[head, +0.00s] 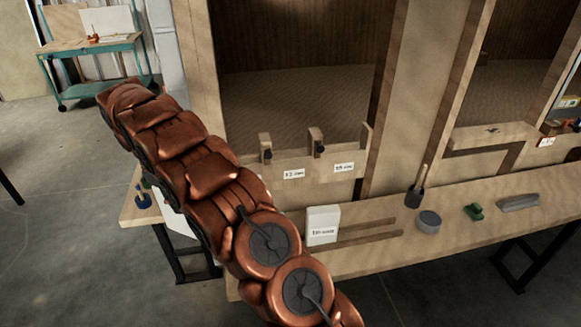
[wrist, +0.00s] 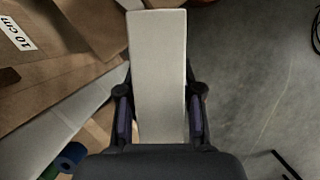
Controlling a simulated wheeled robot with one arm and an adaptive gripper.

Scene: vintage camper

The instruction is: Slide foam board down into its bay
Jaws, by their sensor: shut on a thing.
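In the wrist view a pale, off-white foam board (wrist: 158,60) stands out long and straight ahead of my gripper (wrist: 158,112). The two fingers press on its left and right edges, and it is held clear above the floor. A wooden rack of bays (head: 318,183) with labelled fronts and small dark clamps stands at the back of the bench. I cannot tell which bay is empty.
On the workbench (head: 400,245) are a white labelled block (head: 323,226), two wooden strips, a dark brush (head: 416,195), a grey round tin (head: 428,221) and a green item (head: 473,211). A teal cart (head: 92,50) stands far left. Concrete floor is open at left.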

